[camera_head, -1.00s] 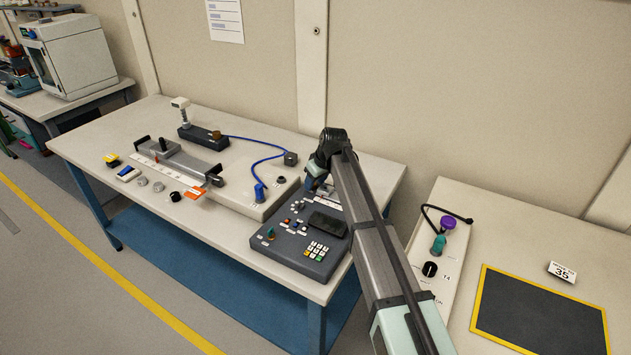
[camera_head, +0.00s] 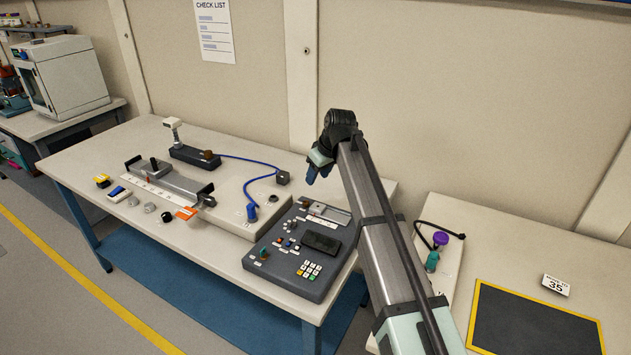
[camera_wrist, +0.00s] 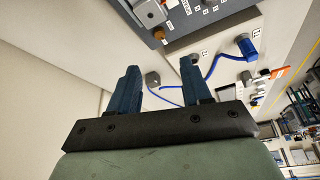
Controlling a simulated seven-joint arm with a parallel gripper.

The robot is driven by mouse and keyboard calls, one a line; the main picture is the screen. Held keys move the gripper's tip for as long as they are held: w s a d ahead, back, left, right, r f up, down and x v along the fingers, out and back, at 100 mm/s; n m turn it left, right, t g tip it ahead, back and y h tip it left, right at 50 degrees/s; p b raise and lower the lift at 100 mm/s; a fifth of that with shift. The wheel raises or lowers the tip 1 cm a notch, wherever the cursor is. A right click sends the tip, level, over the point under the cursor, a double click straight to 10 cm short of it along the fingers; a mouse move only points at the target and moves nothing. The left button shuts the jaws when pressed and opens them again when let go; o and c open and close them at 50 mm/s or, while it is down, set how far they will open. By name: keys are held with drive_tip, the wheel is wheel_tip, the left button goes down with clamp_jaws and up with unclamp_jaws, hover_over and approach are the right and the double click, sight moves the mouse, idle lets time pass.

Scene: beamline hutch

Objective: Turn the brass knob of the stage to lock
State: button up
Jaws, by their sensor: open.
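A small brass-coloured knob (camera_head: 304,203) sits at the left of a small slide stage (camera_head: 335,215) at the back of the dark console. A brass-coloured knob also shows near the top of the wrist view (camera_wrist: 159,34), beside a grey block. Another brownish knob (camera_head: 208,155) tops a dark block on the table; I cannot tell for sure which is the stage's. My gripper (camera_head: 311,178) is raised above the back of the console, apart from it.
The dark console (camera_head: 270,271) has keys and a screen. Left of it are a pale base with a blue plug (camera_head: 252,212), blue cable, grey box (camera_head: 283,177) and long rail (camera_head: 175,182). An orange part (camera_head: 187,213) lies at the rail's end. A wall stands behind.

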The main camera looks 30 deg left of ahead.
drive_tip(key=shift+d+r, duration=0.1)
drive_tip(key=shift+r, duration=0.1)
approach(306, 202)
drive_tip(key=x, duration=0.8)
drive_tip(key=shift+w, duration=0.15)
idle(0.4)
drive_tip(key=shift+c, duration=0.2)
clamp_jaws()
